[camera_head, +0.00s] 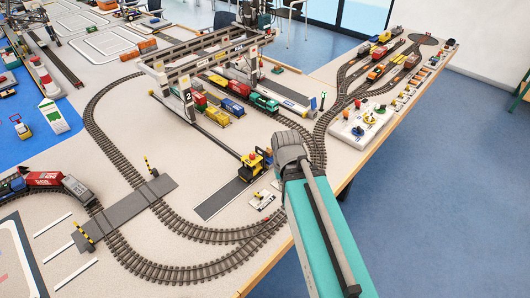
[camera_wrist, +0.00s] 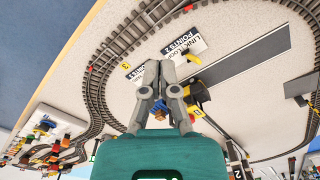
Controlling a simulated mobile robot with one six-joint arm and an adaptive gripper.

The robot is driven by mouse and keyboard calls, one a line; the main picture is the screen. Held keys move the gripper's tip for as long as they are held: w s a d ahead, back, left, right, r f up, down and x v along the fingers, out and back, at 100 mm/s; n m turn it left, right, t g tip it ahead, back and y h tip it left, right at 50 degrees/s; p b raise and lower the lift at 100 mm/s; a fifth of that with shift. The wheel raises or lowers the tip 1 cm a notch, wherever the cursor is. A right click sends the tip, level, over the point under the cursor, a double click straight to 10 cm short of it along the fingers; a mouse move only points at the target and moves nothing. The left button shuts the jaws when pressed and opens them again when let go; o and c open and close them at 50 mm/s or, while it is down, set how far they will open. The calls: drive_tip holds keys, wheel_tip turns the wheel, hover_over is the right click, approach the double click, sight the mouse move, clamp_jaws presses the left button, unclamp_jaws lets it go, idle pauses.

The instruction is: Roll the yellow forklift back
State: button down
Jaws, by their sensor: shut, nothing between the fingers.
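The yellow forklift (camera_head: 251,166) stands at the upper end of a dark grey strip (camera_head: 222,199) on the table, just left of my arm in the head view. In the wrist view the forklift (camera_wrist: 196,112) shows as yellow and dark parts right of my gripper, partly hidden by a finger. The strip (camera_wrist: 245,65) runs up and right from there. My gripper (camera_wrist: 160,68) is shut and empty, its fingertips together over the table. I cannot tell whether a finger touches the forklift. In the head view my gripper cannot be made out beyond the arm.
A white card with a yellow lever (camera_head: 263,199) lies near the strip's right side. Curved rail track (camera_head: 180,268) loops around the strip. A grey gantry crane (camera_head: 190,68) stands behind, over a train with a teal locomotive (camera_head: 264,102). A control panel (camera_head: 361,125) stands right.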

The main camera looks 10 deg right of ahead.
sight(263, 152)
drive_tip(key=w+a+f+m+b, duration=0.1)
drive_tip(key=w+m, duration=0.9)
drive_tip(key=w, duration=1.8)
drive_tip(key=shift+w+f+m+b, duration=0.25)
drive_tip(key=shift+f+m+b, duration=0.15)
drive_tip(key=shift+f+b, duration=0.3)
drive_tip(key=shift+f, duration=0.25)
wheel_tip(263, 152, down, 10)
drive_tip(key=b, duration=1)
drive_tip(key=shift+r, duration=0.25)
drive_tip(key=shift+a, duration=0.1)
